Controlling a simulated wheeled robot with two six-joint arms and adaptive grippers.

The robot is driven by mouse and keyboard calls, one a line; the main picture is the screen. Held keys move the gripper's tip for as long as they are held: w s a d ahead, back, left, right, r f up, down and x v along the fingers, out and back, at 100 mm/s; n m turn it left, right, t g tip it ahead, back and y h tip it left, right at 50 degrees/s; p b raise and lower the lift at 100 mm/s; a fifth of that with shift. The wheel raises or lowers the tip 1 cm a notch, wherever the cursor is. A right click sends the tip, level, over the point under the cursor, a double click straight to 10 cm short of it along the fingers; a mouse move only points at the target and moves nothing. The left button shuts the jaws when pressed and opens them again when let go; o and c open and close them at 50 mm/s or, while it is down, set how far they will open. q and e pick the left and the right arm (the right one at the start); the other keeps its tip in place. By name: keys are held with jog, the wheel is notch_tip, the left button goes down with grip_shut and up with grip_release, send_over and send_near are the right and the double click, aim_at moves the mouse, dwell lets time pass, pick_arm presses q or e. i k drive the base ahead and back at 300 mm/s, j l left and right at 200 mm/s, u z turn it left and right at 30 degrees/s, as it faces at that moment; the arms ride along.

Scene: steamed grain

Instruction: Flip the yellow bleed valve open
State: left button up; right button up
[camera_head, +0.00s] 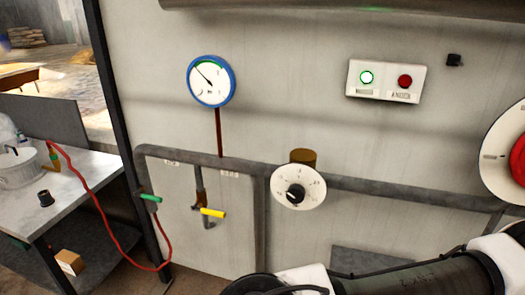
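The yellow bleed valve handle (212,213) is on a short grey pipe that drops from the horizontal pipe, left of the centre. The handle lies close to horizontal, pointing right and slightly down. A small label sits on the pipe near it, too small to read. Neither gripper shows, and nothing touches the yellow handle. Links of one of my arms cross the bottom right corner, well below and to the right of the handle.
A green handle (150,198) with a red hose (97,205) is left of the yellow one. A blue-rimmed gauge (211,81), a white dial (298,189), a button box (386,81) and a red wheel (518,160) are on the wall. A table (95,185) stands left.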

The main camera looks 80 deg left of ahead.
aim_at(219, 214)
jog(key=u, duration=3.2)
